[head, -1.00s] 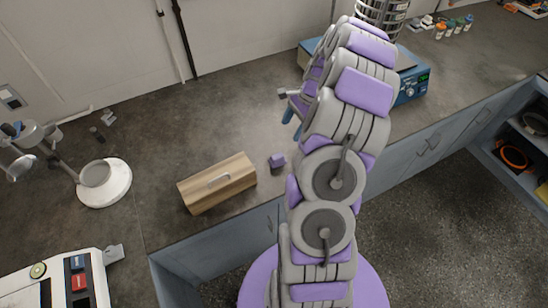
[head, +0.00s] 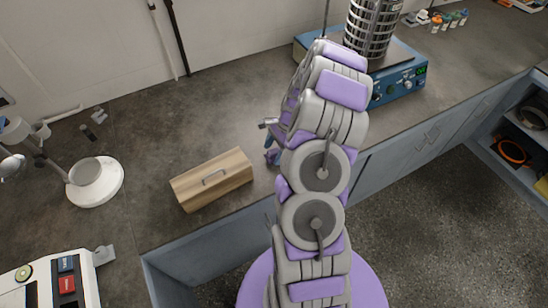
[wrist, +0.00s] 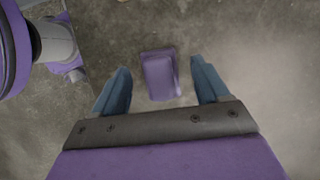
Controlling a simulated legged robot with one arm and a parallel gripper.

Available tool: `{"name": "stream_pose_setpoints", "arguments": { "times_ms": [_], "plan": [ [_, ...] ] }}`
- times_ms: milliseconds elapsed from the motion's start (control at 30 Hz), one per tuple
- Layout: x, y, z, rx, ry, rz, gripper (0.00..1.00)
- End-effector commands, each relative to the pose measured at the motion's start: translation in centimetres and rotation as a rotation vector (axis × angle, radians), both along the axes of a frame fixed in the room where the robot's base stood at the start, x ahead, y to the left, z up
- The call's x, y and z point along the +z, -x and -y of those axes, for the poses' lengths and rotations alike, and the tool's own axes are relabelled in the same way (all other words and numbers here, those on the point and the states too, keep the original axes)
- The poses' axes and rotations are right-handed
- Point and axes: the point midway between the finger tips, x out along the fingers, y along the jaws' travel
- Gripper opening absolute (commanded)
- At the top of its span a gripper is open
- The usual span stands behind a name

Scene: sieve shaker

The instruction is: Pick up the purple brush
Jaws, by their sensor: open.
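The purple brush (wrist: 160,76) shows in the wrist view as a small purple block on the grey counter, just ahead of my palm and between the lines of the two fingers. In the head view the purple brush (head: 272,157) is mostly hidden by my gripper and arm. My gripper (wrist: 160,67) is open, with one blue finger on each side of the brush and a clear gap on both sides. In the head view my gripper (head: 269,145) points down right above the brush. I cannot tell its exact height over it.
A blue sieve shaker (head: 398,86) with a metal sieve stack (head: 372,30) stands behind my arm. A white round-based stand (head: 96,182) is at the left. The counter behind the box is clear.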

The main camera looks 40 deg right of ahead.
Motion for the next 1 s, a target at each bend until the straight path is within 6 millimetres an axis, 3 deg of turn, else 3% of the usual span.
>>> {"name": "stream_pose_setpoints", "arguments": {
  "times_ms": [133,400,1000],
  "plan": [
    [-2.0,-0.1,-0.7,0.000,0.000,-0.001,0.74],
    [-2.1,-0.2,-0.8,-0.001,0.002,0.001,0.73],
    [-2.1,-0.2,-0.8,0.000,0.001,0.001,0.15]
  ]
}}
